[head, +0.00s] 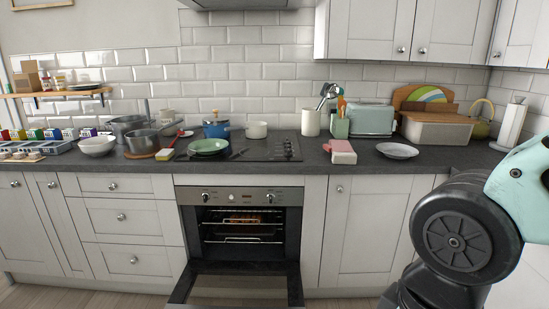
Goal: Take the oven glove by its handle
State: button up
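A pink, pale-cuffed item (342,152), which looks like the oven glove, lies on the slate worktop (300,172) to the right of the hob, near the front edge. It is small in the head view, and I cannot make out a handle or loop on it. Part of my arm shows at the right edge of the head view, well to the right of the glove. My gripper is out of view.
The oven (245,222) below stands open, its door (238,290) lowered. Pans and a green plate (208,146) are left.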

aim_at(342, 153)
jog(key=i+j, duration=0.15)
jog(key=j, duration=0.25)
jog(key=i+j, duration=0.2)
jog(key=j, duration=0.2)
jog(key=i+j, duration=0.15)
jog(key=j, duration=0.25)
jog(key=i+j, duration=0.2)
jog(key=j, duration=0.15)
jog(key=i+j, duration=0.15)
jog(key=j, duration=0.25)
